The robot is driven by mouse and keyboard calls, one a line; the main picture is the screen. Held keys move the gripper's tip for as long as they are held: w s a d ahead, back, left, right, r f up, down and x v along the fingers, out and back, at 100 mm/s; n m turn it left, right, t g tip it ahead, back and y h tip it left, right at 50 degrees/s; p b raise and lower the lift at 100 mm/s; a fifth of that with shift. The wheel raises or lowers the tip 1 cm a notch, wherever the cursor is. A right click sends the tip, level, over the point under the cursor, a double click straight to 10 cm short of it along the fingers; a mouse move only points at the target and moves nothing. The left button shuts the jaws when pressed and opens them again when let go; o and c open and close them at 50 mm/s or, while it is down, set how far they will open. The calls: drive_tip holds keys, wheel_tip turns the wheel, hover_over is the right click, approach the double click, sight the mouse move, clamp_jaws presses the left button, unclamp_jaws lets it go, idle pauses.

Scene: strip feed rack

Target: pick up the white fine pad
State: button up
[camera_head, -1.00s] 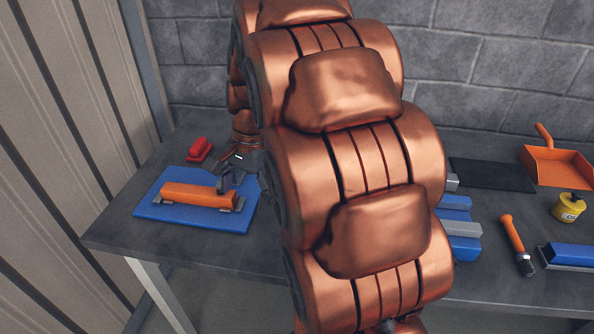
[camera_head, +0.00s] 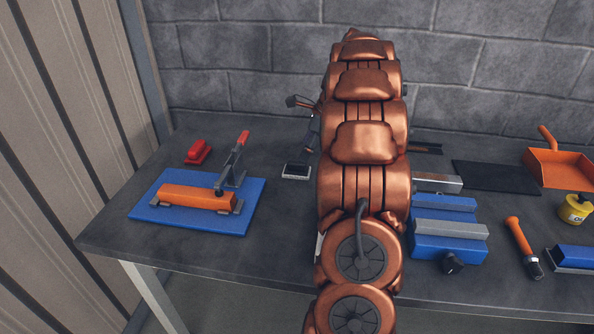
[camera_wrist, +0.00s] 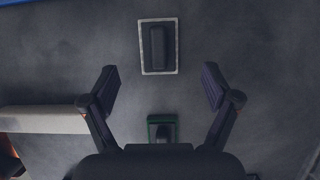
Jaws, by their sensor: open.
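The white fine pad (camera_wrist: 144,66) shows at the top middle of the wrist view as a pale-edged rectangle with a dark grip on top. It lies flat on the bench. In the head view a pale-edged pad (camera_head: 296,172) lies just left of my arm. My gripper (camera_wrist: 160,85) is open and empty, its two fingers spread wide, with bare bench between their tips. In the wrist view the white pad is beyond the fingertips, apart from them. A green-edged pad (camera_wrist: 153,133) with a dark grip sits nearer my palm. My arm largely hides my gripper in the head view.
A blue plate (camera_head: 150,212) carries an orange bar (camera_head: 190,197) and a red-handled clamp (camera_head: 236,160). A red block (camera_head: 198,152) lies behind it. Right of my arm are a blue vise (camera_head: 433,246), a black mat (camera_head: 495,176) and an orange dustpan (camera_head: 560,168).

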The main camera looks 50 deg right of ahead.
sight(297, 169)
drive_tip(key=shift+p+x, duration=0.5)
drive_tip(key=shift+x, duration=2.9)
drive_tip(key=shift+a, duration=0.15)
drive_tip(key=shift+c, duration=0.3)
drive_tip(key=c, duration=1.2)
